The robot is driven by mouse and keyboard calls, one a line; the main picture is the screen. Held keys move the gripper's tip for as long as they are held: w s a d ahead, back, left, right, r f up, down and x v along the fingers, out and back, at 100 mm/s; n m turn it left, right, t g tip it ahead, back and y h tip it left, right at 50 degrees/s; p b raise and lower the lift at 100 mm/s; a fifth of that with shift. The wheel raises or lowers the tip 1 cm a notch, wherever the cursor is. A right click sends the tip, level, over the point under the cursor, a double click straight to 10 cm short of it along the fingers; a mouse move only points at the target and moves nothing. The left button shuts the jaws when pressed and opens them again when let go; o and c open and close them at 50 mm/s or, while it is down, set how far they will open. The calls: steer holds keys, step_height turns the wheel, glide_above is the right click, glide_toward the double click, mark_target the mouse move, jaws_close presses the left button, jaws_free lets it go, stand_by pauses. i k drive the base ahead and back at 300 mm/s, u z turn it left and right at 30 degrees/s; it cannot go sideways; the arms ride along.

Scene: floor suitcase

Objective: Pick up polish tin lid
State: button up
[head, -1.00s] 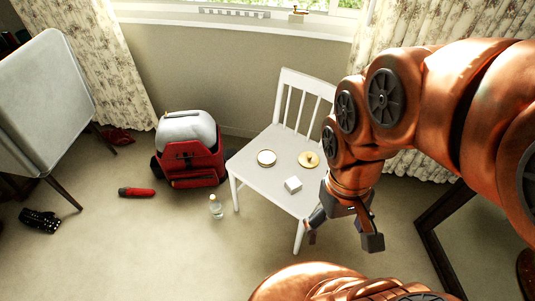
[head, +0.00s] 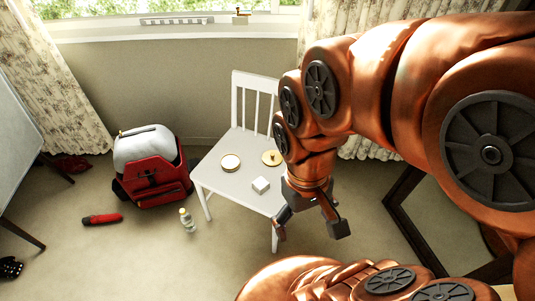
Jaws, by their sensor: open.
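On the seat of a white chair (head: 215,181) lie two round, flat items. One is a pale disc with a gold rim (head: 230,162); the other is a gold disc with a small knob-like piece on top (head: 271,158), partly close behind my arm. I cannot tell for certain which is the polish tin lid. My gripper (head: 309,230) is open and empty, pointing down beside the chair's front right edge. It is apart from both discs, to their right and nearer the camera.
A small white cube (head: 261,185) sits on the seat near the gripper. A red suitcase-like bag (head: 160,184), a bottle (head: 187,220) and a red cylinder (head: 102,219) are on the floor at left. A dark frame (head: 420,225) lies at right.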

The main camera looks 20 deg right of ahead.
mark_target(271, 158)
steer(key=z, duration=0.6)
steer(key=i, duration=0.55)
steer(key=u, duration=1.45)
